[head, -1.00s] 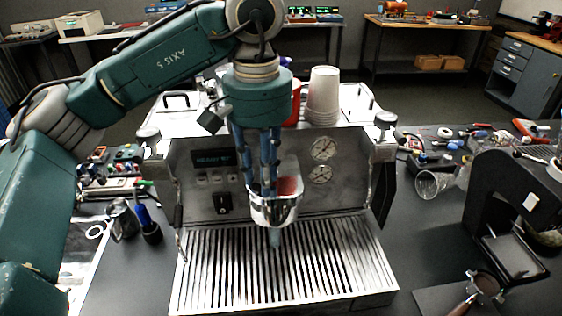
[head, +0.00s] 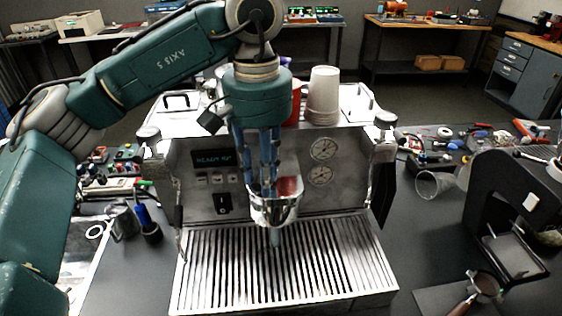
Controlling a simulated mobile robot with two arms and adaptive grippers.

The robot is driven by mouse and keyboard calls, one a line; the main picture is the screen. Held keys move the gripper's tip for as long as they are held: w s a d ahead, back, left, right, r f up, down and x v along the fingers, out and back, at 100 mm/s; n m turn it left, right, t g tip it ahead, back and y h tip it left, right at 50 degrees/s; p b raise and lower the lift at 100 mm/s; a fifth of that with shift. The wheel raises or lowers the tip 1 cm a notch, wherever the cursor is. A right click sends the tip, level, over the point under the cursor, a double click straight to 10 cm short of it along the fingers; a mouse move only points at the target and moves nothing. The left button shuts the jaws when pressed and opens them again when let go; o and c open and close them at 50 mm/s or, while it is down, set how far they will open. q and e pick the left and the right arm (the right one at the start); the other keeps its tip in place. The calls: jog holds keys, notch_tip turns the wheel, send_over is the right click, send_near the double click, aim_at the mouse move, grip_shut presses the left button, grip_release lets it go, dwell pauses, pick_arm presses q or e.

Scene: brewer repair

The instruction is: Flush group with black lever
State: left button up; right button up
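The silver espresso machine (head: 290,155) stands in the middle of the bench, its display (head: 213,159) lit. A black lever-like switch (head: 223,203) sits on its front panel, left of the group head (head: 274,209). Whether this is the task's black lever I cannot tell. My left gripper (head: 262,192) points down in front of the panel at the group, to the right of the switch. Its blue fingers overlap the group in the view, so contact and finger opening are unclear. No water stream is discernible. My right gripper is out of view.
The slatted drip tray (head: 340,270) below is empty. White cups (head: 323,95) are stacked on top of the machine. A metal pitcher (head: 122,219) stands at left. At right are a black grinder (head: 503,190), a portafilter (head: 485,285) and a glass (head: 432,185).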

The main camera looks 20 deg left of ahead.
pick_arm(q)
jog(key=shift+a, duration=0.15)
dwell(0.3)
jog(key=n, duration=0.1)
jog(key=d+n, duration=0.1)
jog(key=n, duration=0.1)
jog(key=shift+w+d, duration=0.15)
jog(key=shift+d, duration=0.1)
jog(key=shift+w+d+n, duration=0.25)
jog(key=shift+d+n, duration=0.6)
jog(key=shift+n, duration=0.15)
jog(key=w+d+n, duration=0.1)
jog(key=n, duration=0.1)
jog(key=d+n, duration=0.1)
jog(key=n, duration=0.1)
jog(key=shift+w+d, duration=0.2)
jog(key=shift+w, duration=0.15)
jog(key=o, duration=0.5)
jog(key=shift+s, duration=0.1)
notch_tip(320, 180, up, 7)
